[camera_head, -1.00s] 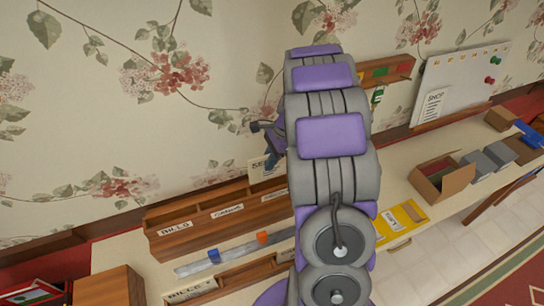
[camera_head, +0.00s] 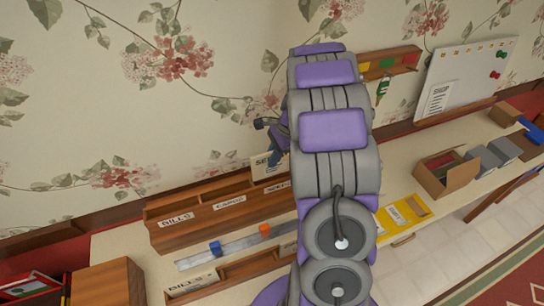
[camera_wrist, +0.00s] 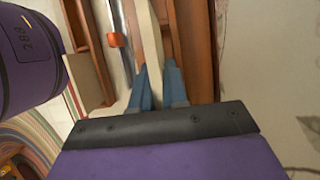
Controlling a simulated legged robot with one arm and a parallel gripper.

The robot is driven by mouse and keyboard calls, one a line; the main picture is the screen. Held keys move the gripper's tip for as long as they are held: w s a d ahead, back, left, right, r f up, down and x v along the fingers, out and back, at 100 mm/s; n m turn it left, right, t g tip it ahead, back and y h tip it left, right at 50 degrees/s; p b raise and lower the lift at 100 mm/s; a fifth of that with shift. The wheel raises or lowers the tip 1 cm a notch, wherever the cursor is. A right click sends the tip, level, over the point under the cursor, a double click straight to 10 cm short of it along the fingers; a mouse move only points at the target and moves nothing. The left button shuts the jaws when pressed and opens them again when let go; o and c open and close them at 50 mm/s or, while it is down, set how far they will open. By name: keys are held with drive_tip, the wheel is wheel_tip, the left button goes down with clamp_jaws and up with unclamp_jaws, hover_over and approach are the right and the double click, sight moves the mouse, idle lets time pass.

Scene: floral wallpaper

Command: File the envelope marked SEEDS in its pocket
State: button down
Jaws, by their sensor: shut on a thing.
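A pale envelope (camera_head: 262,168) is held upright in my gripper (camera_head: 276,158); only the start of its marking, "SEE", can be read. It is at the back of a wooden rack (camera_head: 172,237) with pockets, over the third label from the left. The front labels read BILLS and CARDS; the third is partly covered by my arm and unclear. In the wrist view the blue fingers (camera_wrist: 160,88) are shut on the envelope, seen edge-on as a pale strip (camera_wrist: 149,42) between wooden walls. Whether its lower edge is inside a pocket is hidden.
In front of the rack lies a grey strip with a blue block (camera_head: 215,248) and an orange block (camera_head: 265,230). A lower wooden rack (camera_head: 240,270) stands nearer. Right of my arm are a yellow envelope (camera_head: 403,215) and an open cardboard box (camera_head: 447,175). The wallpapered wall is close behind.

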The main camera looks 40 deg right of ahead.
sight(272, 174)
drive_tip(key=shift+d+f, duration=0.45)
drive_tip(key=shift+d, duration=0.2)
drive_tip(key=shift+x, duration=1.3)
drive_tip(key=shift+s+d+f, duration=0.2)
drive_tip(key=shift+d+f, duration=0.05)
drive_tip(key=shift+f, duration=0.3)
drive_tip(key=shift+d+f, duration=0.4)
drive_tip(key=shift+d, duration=0.1)
drive_tip(key=shift+a, duration=0.15)
drive_tip(key=c, duration=1.5)
unclamp_jaws()
drive_tip(key=shift+a, duration=0.25)
drive_tip(key=o, duration=0.3)
drive_tip(key=shift+o, duration=0.6)
drive_tip(key=shift+d, duration=0.25)
